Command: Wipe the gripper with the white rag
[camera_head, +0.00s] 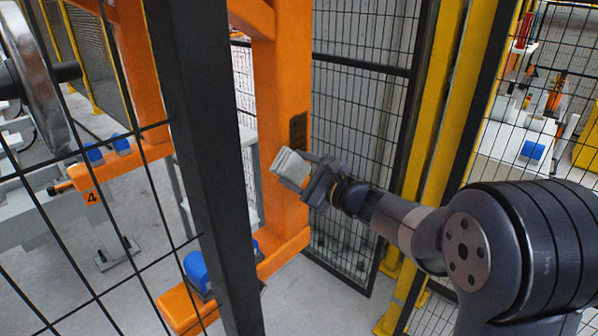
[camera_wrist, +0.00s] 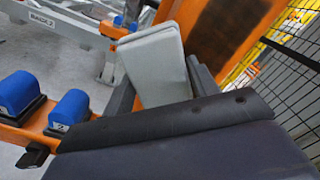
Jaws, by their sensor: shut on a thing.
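The white rag (camera_head: 289,167), a folded pale grey-white pad, is held in my gripper (camera_head: 308,175), in front of an orange upright of the gantry gripper (camera_head: 268,110). In the wrist view the rag (camera_wrist: 155,62) stands up between my fingers (camera_wrist: 165,85). A dark patch (camera_head: 298,132) marks the upright just above and right of the rag. The wrist view shows a dark smear (camera_wrist: 232,35) on the orange surface right of the rag. I cannot tell whether the rag touches the upright. The lower orange arm carries blue pads (camera_wrist: 70,108).
A black fence post (camera_head: 205,150) and mesh stand left of my arm. More mesh (camera_head: 360,110) and a yellow post (camera_head: 435,120) stand behind and right. A wheel (camera_head: 38,75) is at far left. Grey floor is open below.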

